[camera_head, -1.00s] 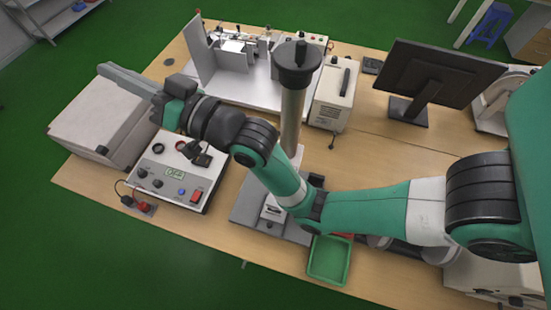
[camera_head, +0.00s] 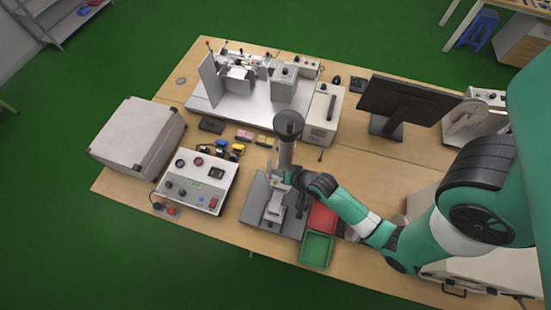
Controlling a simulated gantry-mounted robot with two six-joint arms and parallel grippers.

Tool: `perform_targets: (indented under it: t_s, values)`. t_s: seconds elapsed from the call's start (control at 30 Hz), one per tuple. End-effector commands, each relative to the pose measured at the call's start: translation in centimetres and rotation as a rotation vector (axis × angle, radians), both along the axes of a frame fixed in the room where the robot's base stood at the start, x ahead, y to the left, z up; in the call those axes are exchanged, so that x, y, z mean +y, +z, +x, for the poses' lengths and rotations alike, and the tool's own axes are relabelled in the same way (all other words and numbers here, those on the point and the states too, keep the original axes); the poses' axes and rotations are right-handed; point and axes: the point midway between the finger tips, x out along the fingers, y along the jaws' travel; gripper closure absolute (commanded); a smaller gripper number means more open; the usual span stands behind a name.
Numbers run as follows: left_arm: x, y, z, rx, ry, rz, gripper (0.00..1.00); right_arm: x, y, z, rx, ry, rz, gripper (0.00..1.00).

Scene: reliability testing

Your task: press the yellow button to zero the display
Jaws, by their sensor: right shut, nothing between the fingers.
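My right gripper (camera_head: 281,180) is small and partly hidden beside the upright column (camera_head: 286,152) of the test stand, above its grey base (camera_head: 256,210). Its fingers are shut with nothing between them. A white fixture (camera_head: 275,207) sits on the base just below it. I cannot make out a yellow button at this size. My left gripper is not in view.
A red bin (camera_head: 322,216) and a green bin (camera_head: 316,248) lie right of the stand. A grey case (camera_head: 137,134) is at the left. Behind are small yellow and pink blocks (camera_head: 245,135), a white instrument (camera_head: 322,115) and a black monitor (camera_head: 408,98).

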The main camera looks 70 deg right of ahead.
Motion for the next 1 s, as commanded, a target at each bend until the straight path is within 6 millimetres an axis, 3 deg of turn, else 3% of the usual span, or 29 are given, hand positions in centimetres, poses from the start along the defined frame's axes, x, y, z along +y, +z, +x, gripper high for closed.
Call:
perform_targets:
  t_s: [0.47, 0.9, 1.0]
  values:
    - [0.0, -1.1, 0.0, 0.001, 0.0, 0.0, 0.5, 0.0, -1.1, 0.0, -0.001, 0.001, 0.0, 1.0]
    - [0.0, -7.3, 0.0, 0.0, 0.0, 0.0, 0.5, 0.0, -7.1, 0.0, -0.001, 0.002, -0.001, 1.0]
    - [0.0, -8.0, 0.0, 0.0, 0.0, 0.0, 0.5, 0.0, -8.1, 0.1, -0.001, 0.001, 0.0, 1.0]
